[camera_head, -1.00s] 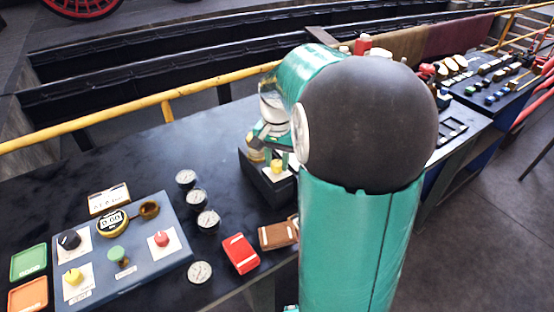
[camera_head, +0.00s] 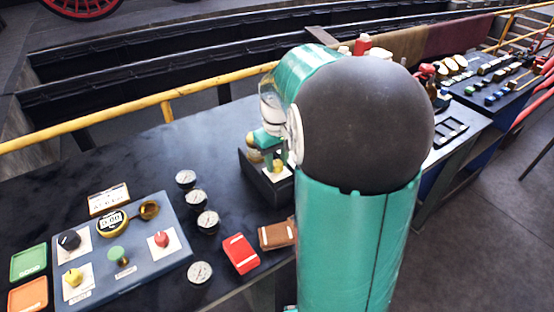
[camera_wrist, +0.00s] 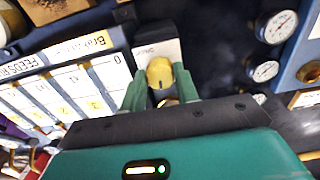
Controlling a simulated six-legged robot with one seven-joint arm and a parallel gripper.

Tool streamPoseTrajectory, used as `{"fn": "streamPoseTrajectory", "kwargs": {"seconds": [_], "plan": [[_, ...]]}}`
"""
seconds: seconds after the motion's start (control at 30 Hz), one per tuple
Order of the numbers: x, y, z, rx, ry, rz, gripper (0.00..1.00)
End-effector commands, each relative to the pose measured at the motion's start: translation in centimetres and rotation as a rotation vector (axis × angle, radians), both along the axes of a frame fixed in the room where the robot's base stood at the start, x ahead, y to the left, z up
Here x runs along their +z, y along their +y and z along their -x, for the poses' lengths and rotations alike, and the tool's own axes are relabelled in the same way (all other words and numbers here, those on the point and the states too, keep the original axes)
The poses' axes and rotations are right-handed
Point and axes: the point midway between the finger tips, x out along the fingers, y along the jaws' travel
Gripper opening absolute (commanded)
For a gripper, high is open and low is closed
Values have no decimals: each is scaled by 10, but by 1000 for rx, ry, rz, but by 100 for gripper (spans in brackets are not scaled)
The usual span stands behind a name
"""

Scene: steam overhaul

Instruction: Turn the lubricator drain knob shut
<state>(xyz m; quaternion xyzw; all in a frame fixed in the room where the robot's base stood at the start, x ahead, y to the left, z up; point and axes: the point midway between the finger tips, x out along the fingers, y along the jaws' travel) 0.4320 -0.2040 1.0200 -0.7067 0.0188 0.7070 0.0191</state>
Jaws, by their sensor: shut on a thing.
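The yellow drain knob (camera_wrist: 160,72) stands on a small block with a white label plate (camera_wrist: 158,48) in the wrist view. My gripper (camera_wrist: 161,88) has one green finger on each side of the knob and is shut on it. In the head view, the knob's yellow (camera_head: 278,165) shows small beside my gripper (camera_head: 272,158), on a dark block (camera_head: 254,174) on the bench. My arm hides much of that area. I cannot tell the knob's exact angle.
Several round gauges (camera_head: 207,220), a red box (camera_head: 240,253) and a brown box (camera_head: 277,235) lie near the block. A blue-grey control panel (camera_head: 140,265) is at left. A yellow rail (camera_head: 120,121) runs behind the bench. The back left bench top is clear.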

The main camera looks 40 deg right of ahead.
Motion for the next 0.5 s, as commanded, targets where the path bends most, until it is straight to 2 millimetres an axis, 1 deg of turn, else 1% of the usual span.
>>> {"fn": "streamPoseTrajectory", "kwargs": {"seconds": [0.2,0.5], "plan": [[1,0,-1,110,-2,1,8],[1,0,-1,168,-3,1,8]]}}
